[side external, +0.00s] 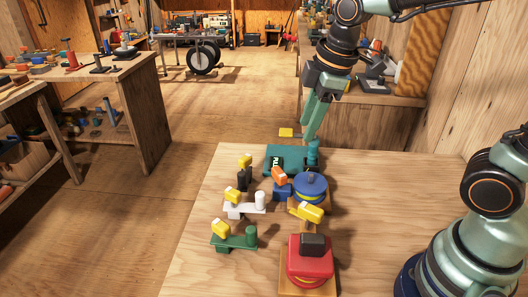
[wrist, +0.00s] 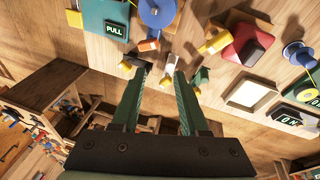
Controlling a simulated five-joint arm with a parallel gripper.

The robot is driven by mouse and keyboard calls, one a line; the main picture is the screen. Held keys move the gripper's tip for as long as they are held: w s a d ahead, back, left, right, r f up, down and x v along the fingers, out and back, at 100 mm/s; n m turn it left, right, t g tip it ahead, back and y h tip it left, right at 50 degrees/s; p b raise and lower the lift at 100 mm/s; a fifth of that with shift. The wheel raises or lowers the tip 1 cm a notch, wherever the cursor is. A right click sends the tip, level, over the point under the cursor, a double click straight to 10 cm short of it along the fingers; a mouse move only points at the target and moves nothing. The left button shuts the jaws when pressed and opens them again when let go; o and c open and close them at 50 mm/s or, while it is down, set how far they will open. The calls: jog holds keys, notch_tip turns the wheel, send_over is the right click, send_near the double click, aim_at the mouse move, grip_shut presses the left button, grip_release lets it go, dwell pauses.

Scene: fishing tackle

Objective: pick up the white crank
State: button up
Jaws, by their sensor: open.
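The white crank (side external: 243,208) lies on the wooden table in the side view, with an upright white post at its right end and a yellow piece at its left. It sits between a black crank (side external: 244,179) behind and a green crank (side external: 237,239) in front. In the wrist view, the white crank (wrist: 170,65) shows between and beyond my fingertips, partly covered. My gripper (side external: 310,132) is open and empty, pointing down above the table's far edge, behind and to the right of the white crank and well apart from it. Its two green fingers (wrist: 160,76) also show in the wrist view.
A teal PULL board (side external: 284,158) stands near the far edge. A blue reel (side external: 311,187) and an orange-tipped blue piece (side external: 281,187) are right of the white crank. A red block with a black top (side external: 309,264) is nearer the front. The table's left front is clear.

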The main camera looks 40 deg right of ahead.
aim_at(260, 194)
jog(key=w+a+f+n+g, duration=0.3)
jog(key=w+a+f+n, duration=0.35)
jog(key=n, duration=0.65)
jog(key=f, duration=0.8)
jog(key=a+f, duration=0.1)
jog(key=f, duration=0.4)
jog(key=shift+s+a, duration=0.1)
jog(key=shift+s, duration=0.2)
grip_shut()
